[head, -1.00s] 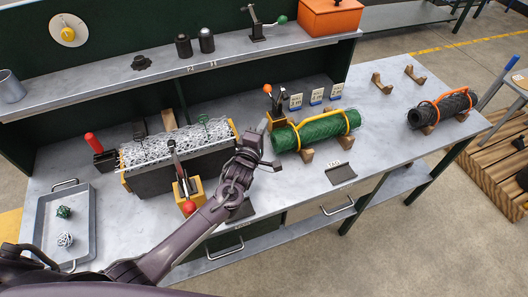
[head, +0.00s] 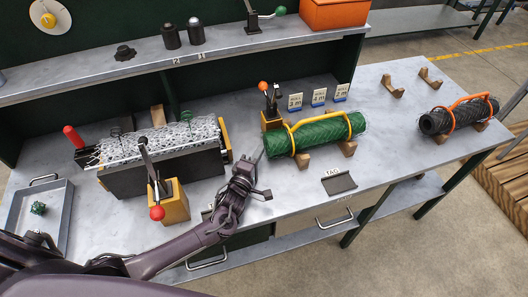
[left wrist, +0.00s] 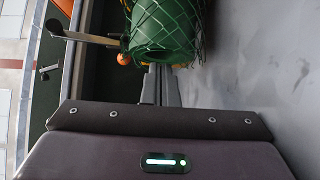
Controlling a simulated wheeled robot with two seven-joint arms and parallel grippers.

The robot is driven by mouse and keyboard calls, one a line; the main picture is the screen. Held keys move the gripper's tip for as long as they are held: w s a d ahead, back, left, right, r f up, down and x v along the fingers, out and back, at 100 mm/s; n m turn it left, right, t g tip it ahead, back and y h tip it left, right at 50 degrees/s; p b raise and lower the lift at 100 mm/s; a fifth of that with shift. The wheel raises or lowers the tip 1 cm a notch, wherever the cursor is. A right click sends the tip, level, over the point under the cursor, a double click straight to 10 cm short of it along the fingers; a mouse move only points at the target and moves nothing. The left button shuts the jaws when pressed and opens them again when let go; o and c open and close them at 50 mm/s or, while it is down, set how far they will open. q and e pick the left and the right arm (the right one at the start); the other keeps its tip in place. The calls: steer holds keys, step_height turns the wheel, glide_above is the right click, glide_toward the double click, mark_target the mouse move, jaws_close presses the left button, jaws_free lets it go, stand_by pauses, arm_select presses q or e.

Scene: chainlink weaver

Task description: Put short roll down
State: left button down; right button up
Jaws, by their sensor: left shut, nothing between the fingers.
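A green mesh roll (head: 318,135) with a yellow handle lies on wooden cradles (head: 303,159) in the middle of the bench. A dark roll (head: 460,115) with an orange handle rests on cradles at the right end. The frames do not tell me which is the short roll. My left gripper (head: 259,157) is shut and empty, just off the front left end of the green roll. In the left wrist view the green roll's end (left wrist: 165,30) shows beyond the shut fingers (left wrist: 158,84). My right gripper is out of view.
A weaving fixture (head: 160,155) and a red-knobbed lever (head: 157,212) stand left of my gripper. An orange-knobbed clamp (head: 270,105) stands behind the green roll's left end. Empty cradles (head: 393,87) sit at the back right. A TAG plate (head: 340,183) lies in front.

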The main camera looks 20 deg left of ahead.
arm_select(q)
steer(key=shift+s+a, duration=0.1)
steer(key=shift+w+d+f+b, duration=0.15)
steer(key=shift+w+d+b, duration=0.35)
steer(key=shift+b, duration=0.3)
steer(key=shift+w+d, duration=0.25)
steer(key=shift+d, duration=0.2)
steer(key=shift+r, duration=0.2)
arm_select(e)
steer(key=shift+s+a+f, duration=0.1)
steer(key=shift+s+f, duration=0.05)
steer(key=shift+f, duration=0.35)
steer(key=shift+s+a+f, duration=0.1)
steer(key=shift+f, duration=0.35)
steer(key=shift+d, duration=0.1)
